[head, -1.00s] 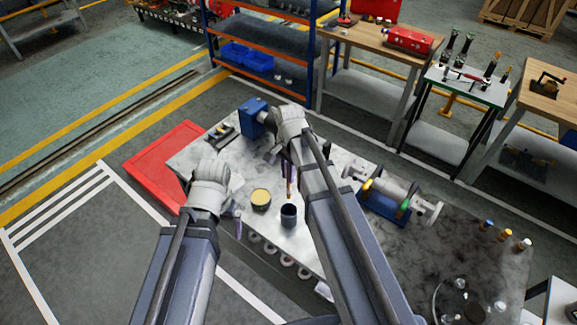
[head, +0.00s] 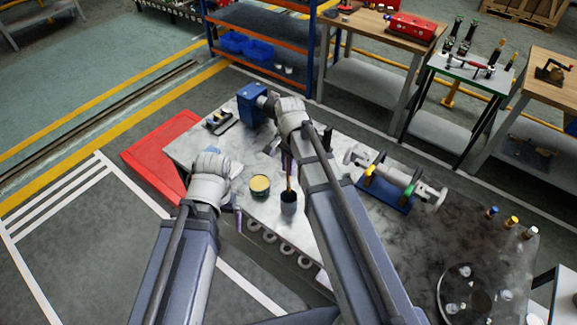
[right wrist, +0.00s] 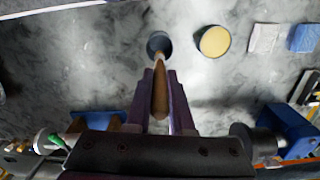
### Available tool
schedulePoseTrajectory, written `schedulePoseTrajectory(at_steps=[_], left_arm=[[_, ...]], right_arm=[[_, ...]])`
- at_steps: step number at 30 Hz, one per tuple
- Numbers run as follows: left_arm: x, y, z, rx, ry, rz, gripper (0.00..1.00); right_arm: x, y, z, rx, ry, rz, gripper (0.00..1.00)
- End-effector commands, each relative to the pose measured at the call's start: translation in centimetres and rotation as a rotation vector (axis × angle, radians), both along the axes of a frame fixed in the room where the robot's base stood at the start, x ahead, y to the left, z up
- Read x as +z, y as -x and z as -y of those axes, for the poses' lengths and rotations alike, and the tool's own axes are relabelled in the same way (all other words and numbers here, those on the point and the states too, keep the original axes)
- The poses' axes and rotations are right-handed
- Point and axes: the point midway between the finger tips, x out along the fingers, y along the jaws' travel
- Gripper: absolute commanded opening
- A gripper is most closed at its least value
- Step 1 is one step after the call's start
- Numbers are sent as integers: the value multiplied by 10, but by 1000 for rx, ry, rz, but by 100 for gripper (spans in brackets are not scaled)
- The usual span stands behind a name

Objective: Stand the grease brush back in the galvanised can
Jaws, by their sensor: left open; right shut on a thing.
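The grease brush, with a brown wooden handle (head: 289,184), is upright between the fingers of my right gripper (head: 288,165). In the right wrist view the purple fingers (right wrist: 163,100) are shut on the handle (right wrist: 160,95). The dark grey galvanised can (head: 288,204) stands on the bench under the brush; its round mouth also shows in the right wrist view (right wrist: 158,42). The brush's lower end overlaps the can mouth; its bristles are hidden, and how deep they sit I cannot tell. My left gripper (head: 237,195) is open and empty, left of the can.
A tin of yellow grease (head: 260,186) stands just left of the can. A blue vice-like block (head: 252,105) is at the bench's far end. A pump part on a blue base (head: 388,195) lies right of my right arm. A red mat (head: 160,150) is on the floor.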

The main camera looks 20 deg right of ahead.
Motion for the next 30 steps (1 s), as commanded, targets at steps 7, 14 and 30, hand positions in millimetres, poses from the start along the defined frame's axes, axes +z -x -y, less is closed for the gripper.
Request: schedulePoseTrajectory(at_steps=[7, 14, 30], left_arm=[[-23, 0, 0, -5, -1, 0, 100], [-41, 0, 0, -9, -2, 0, 100], [-79, 0, 0, -11, -2, -1, 100]], right_arm=[[-23, 0, 0, 0, 0, 0, 0], [-41, 0, 0, 0, 0, 0, 0], [-79, 0, 0, 0, 0, 0, 0]])
